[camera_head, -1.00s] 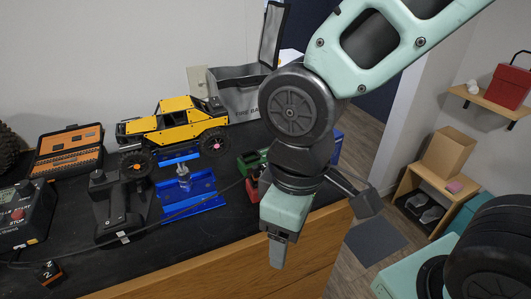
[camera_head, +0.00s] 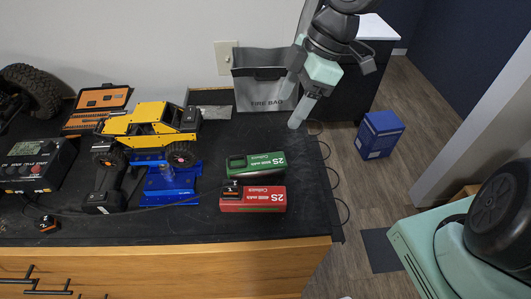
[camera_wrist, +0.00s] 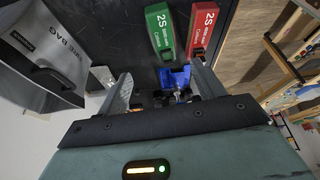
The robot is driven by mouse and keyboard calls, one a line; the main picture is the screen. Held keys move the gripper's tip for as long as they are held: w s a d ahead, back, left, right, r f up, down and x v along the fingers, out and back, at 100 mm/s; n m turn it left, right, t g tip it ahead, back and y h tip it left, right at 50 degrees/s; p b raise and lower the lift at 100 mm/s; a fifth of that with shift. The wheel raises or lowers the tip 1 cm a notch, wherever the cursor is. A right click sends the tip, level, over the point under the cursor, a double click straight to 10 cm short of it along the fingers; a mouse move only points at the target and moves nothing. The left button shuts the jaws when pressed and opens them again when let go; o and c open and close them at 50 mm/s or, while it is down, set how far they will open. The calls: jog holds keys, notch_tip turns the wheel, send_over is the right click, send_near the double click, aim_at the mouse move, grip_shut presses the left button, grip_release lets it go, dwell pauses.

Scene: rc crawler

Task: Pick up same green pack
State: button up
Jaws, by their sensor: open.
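A green battery pack (camera_head: 256,164) marked 2S lies flat on the black bench top, with a red pack (camera_head: 253,199) just in front of it. In the wrist view the green pack (camera_wrist: 160,32) is upper centre, beyond my fingertips, with the red pack (camera_wrist: 206,30) on its right. My gripper (camera_head: 295,110) is open and empty, above the bench's right side and behind and to the right of the green pack. Both fingers show apart in the wrist view (camera_wrist: 161,76), with nothing held between them.
A grey fire bag (camera_head: 263,95) stands at the back near my gripper. A yellow crawler (camera_head: 150,122) sits on a blue stand (camera_head: 172,188) to the left. A dark cable runs across the bench to the packs. A blue box (camera_head: 380,134) is on the floor.

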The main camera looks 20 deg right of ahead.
jog(key=b, duration=0.2)
send_over(258, 161)
jog(key=d, duration=0.3)
jog(key=f, duration=1.1)
jog(key=shift+w+a, duration=0.2)
jog(key=shift+a, duration=0.05)
jog(key=shift+s+a+x, duration=0.1)
jog(key=shift+s+x, duration=0.1)
jog(key=shift+x, duration=0.85)
jog(key=shift+s+a+x, duration=0.1)
jog(key=shift+s+x, duration=0.1)
jog(key=shift+x, duration=0.85)
jog(key=shift+w+a+f, duration=0.1)
jog(key=shift+a+f, duration=0.1)
jog(key=shift+f, duration=0.2)
jog(key=c, duration=1.3)
